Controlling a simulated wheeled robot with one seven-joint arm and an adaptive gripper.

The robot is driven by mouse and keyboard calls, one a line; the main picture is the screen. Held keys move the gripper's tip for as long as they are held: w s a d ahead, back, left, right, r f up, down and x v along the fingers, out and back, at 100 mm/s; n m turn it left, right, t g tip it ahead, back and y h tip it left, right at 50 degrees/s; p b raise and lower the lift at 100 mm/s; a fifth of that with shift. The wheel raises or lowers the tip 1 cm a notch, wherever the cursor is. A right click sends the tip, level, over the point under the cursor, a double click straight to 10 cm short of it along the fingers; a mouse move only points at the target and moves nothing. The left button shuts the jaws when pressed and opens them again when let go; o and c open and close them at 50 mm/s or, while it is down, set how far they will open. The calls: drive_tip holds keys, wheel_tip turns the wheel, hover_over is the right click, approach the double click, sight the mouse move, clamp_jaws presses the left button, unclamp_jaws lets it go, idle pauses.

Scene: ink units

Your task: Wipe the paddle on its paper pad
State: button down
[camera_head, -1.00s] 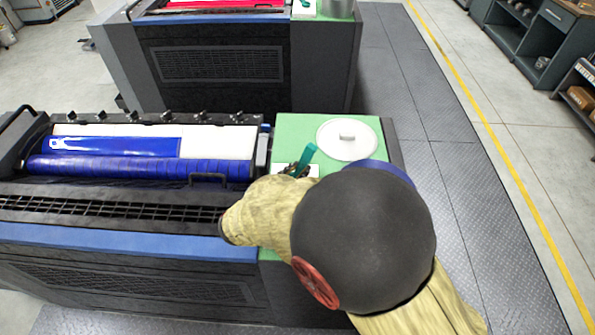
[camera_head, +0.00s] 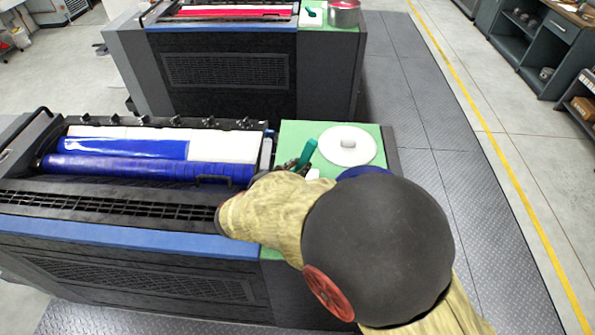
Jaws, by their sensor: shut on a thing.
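The paddle shows as a teal handle (camera_head: 306,155) above the green side top of the near ink unit. My gripper (camera_head: 292,165) is mostly hidden behind my own wrist; its dark fingers are shut on the paddle's handle. The paddle's lower end is hidden by my arm. A small part of the white paper pad (camera_head: 313,174) shows just right of the handle, on the green top. I cannot tell whether the paddle touches the pad.
A white round lid (camera_head: 347,146) lies on the green top (camera_head: 293,131). Behind my arm is a blue round edge (camera_head: 362,171). The near ink unit's trough (camera_head: 150,172) holds blue ink. A second unit (camera_head: 228,80) with red ink stands behind. Dark floor mats (camera_head: 420,110) lie to the right.

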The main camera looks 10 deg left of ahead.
drive_tip(key=shift+r+p, duration=0.45)
drive_tip(key=shift+r, duration=0.5)
